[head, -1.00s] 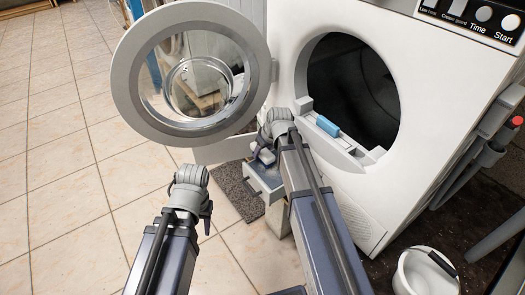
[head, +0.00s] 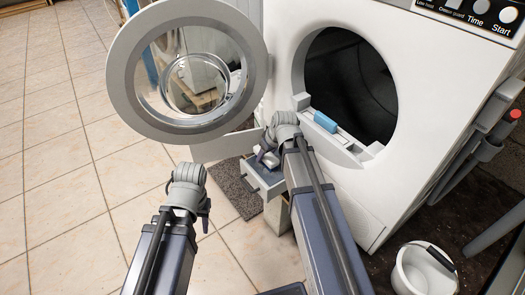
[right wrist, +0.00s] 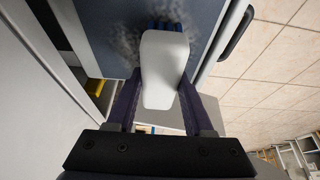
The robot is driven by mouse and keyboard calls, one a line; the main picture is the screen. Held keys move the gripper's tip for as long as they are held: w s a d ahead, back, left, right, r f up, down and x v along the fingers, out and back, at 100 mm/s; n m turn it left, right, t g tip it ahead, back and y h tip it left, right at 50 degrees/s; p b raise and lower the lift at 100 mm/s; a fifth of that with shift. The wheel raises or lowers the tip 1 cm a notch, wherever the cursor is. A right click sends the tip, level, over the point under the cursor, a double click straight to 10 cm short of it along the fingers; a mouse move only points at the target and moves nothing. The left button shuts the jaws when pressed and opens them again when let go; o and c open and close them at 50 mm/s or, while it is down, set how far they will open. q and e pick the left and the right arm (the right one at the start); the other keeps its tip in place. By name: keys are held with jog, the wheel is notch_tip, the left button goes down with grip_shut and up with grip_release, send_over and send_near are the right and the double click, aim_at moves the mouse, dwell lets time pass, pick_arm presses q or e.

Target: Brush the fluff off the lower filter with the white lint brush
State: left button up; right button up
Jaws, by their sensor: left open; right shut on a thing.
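The lower filter (right wrist: 100,25) is a blue-grey panel with a light rim and a dark handle, below the dryer's round opening. In the head view its light-rimmed unit (head: 263,183) sticks out low at the front. Grey fluff (right wrist: 120,38) lies on the panel around the brush. My right gripper (head: 266,158) is shut on the white lint brush (right wrist: 163,70), whose blue bristles point at the panel among the fluff. I cannot tell if they touch. My left gripper (head: 206,212) is open and empty, in the air left of the filter.
The dryer (head: 450,85) has its round glass door (head: 122,70) swung open to the left. A blue block (head: 325,122) lies on the opening's lower edge. A white bucket (head: 408,275) stands at lower right. A dark mat (head: 238,188) and open tiled floor (head: 60,185) lie left.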

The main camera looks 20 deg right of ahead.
aim_at(274, 161)
jog(key=shift+s+d, duration=0.1)
jog(key=shift+s, duration=0.1)
jog(key=shift+s+d+f, duration=0.1)
jog(key=shift+s+d, duration=0.2)
jog(key=shift+s, duration=0.55)
jog(key=shift+s+d+f, duration=0.1)
jog(key=shift+s+d, duration=0.15)
jog(key=shift+s, duration=0.6)
jog(key=shift+s, duration=0.1)
jog(key=shift+s+d+r, duration=0.1)
jog(key=shift+s+d, duration=0.25)
jog(key=shift+s, duration=0.5)
jog(key=shift+s+d+r, duration=0.1)
jog(key=shift+s+d, duration=0.25)
jog(key=shift+s, duration=0.5)
jog(key=shift+w+d+f, duration=0.1)
